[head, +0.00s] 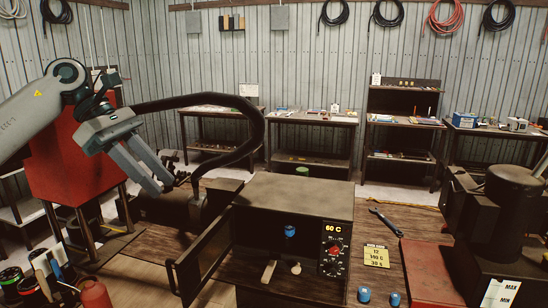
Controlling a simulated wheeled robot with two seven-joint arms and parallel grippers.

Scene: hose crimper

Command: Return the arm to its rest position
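My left arm comes in from the left, and its gripper (160,186) hangs in the air, pointing down and right. Its two fingers stand apart with nothing visible between them. My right gripper is not in view. A dark heater box (293,205) with a "60 C" display and a red knob stands in the middle. Its door (203,250) is swung open to the left. A blue-topped piece (290,231) and small light pieces show at its front opening. A thick black hose (262,125) arches behind the gripper down to a dark fixture.
A dark machine (497,215) stands at the far right. A red cabinet (70,155) is behind my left arm. Tools stand at lower left.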

